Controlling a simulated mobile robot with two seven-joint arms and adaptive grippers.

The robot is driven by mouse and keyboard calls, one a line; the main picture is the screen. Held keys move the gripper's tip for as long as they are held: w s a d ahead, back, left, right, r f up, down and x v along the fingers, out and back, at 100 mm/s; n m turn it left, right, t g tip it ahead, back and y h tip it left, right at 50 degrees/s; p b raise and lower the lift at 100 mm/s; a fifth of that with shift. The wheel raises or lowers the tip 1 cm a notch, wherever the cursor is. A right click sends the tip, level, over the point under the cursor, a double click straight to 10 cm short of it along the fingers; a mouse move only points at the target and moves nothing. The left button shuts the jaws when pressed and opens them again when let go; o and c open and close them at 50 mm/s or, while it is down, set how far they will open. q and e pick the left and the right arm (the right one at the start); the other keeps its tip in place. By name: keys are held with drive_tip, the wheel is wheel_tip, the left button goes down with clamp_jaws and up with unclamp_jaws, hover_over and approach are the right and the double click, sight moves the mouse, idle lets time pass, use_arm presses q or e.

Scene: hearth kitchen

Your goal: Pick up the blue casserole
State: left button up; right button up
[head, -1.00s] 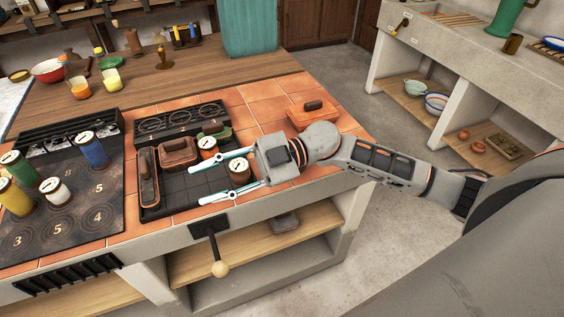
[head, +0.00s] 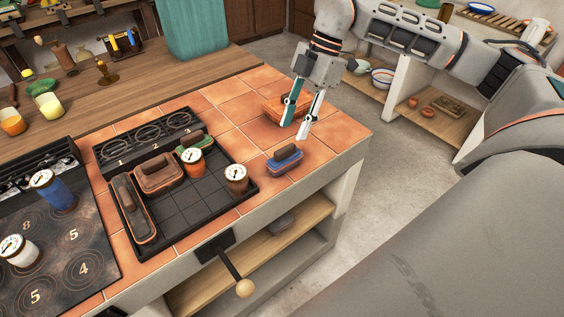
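The blue casserole (head: 285,162) is a small lidded dish with a dark brown handle. It sits on the orange tiles right of the black tray, near the counter's front edge. My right gripper (head: 296,128) points down from the upper right, above and behind the blue casserole and apart from it. Its two fingers are spread with nothing seen between them. They partly cover an orange casserole (head: 272,107) behind them; whether they touch it I cannot tell. My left gripper is not in view.
The black tray (head: 221,212) holds brown casseroles (head: 160,176), a green one (head: 187,145) and two dial-topped jars. A stove plate (head: 62,262) with numbered rings lies at the left. A lever (head: 230,264) juts from the counter front. Tiles around the blue casserole are clear.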

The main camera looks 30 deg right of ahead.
sight(284, 148)
drive_tip(key=x, duration=0.7)
drive_tip(key=shift+w+a+b, duration=0.1)
drive_tip(key=shift+w+b, duration=0.1)
drive_tip(key=shift+b, duration=0.1)
clamp_jaws()
